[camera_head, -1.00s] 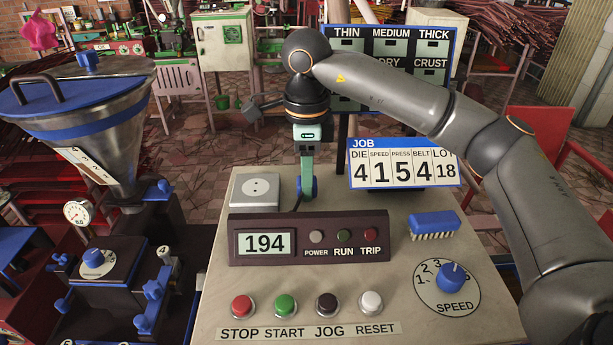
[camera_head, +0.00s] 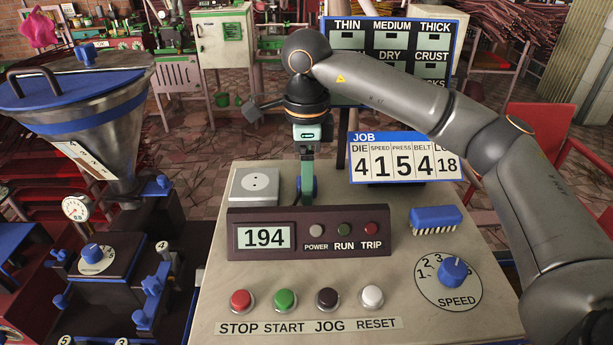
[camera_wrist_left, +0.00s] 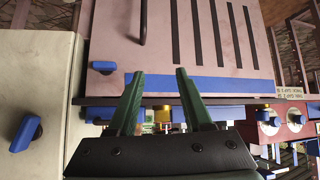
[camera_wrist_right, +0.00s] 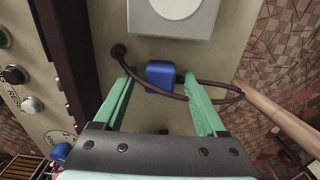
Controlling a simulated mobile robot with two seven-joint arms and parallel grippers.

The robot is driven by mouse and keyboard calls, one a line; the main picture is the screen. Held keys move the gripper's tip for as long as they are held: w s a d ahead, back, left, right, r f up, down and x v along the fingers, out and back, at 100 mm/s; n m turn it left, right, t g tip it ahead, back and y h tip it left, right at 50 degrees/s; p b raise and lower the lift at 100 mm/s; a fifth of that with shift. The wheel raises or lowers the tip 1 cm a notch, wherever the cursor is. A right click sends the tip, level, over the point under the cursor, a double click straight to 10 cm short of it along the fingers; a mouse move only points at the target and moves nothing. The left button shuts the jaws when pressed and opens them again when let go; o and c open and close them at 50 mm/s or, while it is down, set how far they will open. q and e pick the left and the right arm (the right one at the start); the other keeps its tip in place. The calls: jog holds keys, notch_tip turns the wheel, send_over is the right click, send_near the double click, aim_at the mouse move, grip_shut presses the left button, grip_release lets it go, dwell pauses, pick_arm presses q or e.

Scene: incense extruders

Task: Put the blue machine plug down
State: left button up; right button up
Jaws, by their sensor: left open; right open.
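The blue machine plug (camera_wrist_right: 160,74) lies on the beige panel top between the fingers of my right gripper (camera_wrist_right: 159,80), with clear gaps on both sides. Its dark cord runs to a round hole in the panel and loops under the right finger. In the head view the right gripper (camera_head: 307,190) points down at the panel's back edge, and a bit of the blue plug (camera_head: 315,186) shows beside it. My left gripper (camera_wrist_left: 158,73) is open and empty in the left wrist view; it is not in the head view.
A white socket box (camera_head: 254,186) stands left of the right gripper. The display box (camera_head: 310,234), push buttons (camera_head: 284,300), speed knob (camera_head: 453,270) and blue brush (camera_head: 435,219) are on the panel. The JOB sign (camera_head: 405,158) stands behind. A hopper (camera_head: 90,120) is at left.

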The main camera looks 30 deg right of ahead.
notch_tip(320, 180, up, 13)
jog(key=p, duration=0.2)
dwell(0.4)
dwell(0.5)
